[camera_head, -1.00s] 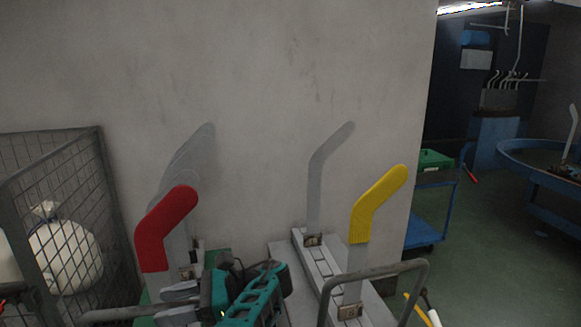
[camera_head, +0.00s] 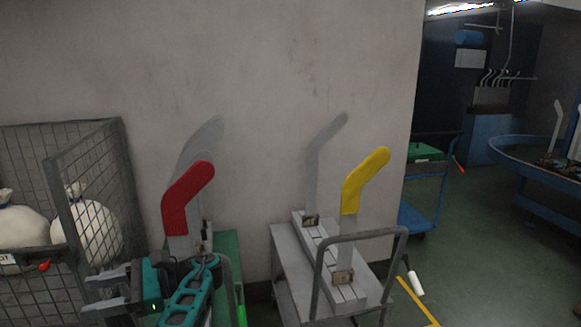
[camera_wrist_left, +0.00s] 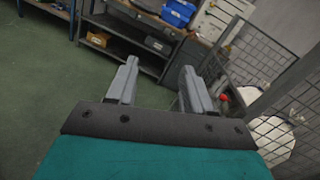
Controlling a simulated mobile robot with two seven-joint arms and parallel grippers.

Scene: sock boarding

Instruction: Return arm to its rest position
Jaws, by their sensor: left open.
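My left gripper (camera_head: 108,291) is at the lower left of the head view, its two grey fingers pointing left. It is open and empty, in front of the wire cage and left of the boards. In the left wrist view its fingers (camera_wrist_left: 157,92) stand apart with nothing between them. A red sock (camera_head: 187,196) is on a grey board left of centre. A yellow sock (camera_head: 364,180) is on a board at the right. A bare grey board (camera_head: 320,160) stands behind it. My right gripper does not show.
A wire cage (camera_head: 98,190) with white sacks (camera_head: 92,231) stands at the left. The board rack (camera_head: 318,262) is on a grey cart with a handle (camera_head: 316,280). A blue trolley (camera_head: 422,200) and a blue round table (camera_head: 530,165) are at the right. Shelving (camera_wrist_left: 130,40) shows in the wrist view.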

